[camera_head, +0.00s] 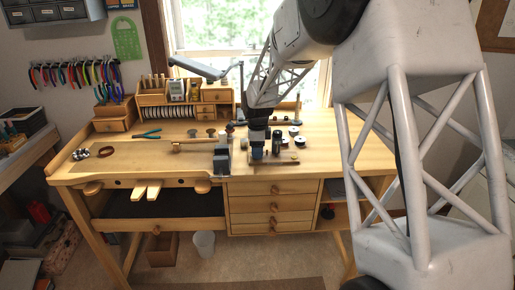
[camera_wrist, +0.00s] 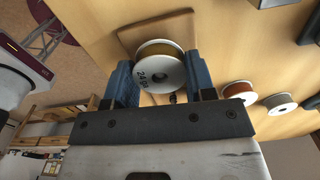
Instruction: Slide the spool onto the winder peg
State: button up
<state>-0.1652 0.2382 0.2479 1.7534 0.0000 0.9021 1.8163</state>
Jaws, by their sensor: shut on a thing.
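My gripper (camera_wrist: 160,78) is shut on a spool (camera_wrist: 160,72) in the wrist view, with one blue finger on each side. The spool has white flanges, golden wire and dark lettering on the flange facing the camera. A wooden board (camera_wrist: 128,35), likely the winder's base, lies beyond the spool. The winder peg cannot be made out clearly; the spool and fingers cover much of that area. In the head view my gripper (camera_head: 257,152) points down at the left end of the small board (camera_head: 285,158). The held spool is mostly hidden there, and its gap to the board cannot be judged.
An orange-wired spool (camera_wrist: 238,94) and a grey-wired spool (camera_wrist: 279,103) sit on the bench to the right in the wrist view. A dark cylinder (camera_head: 276,141) stands right of my gripper. A grey vise-like block (camera_head: 222,160) stands left.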

jog(key=shift+f, duration=0.4)
dwell(0.3)
jog(key=o, duration=1)
jog(key=shift+r, duration=0.15)
jog(key=shift+r, duration=3.75)
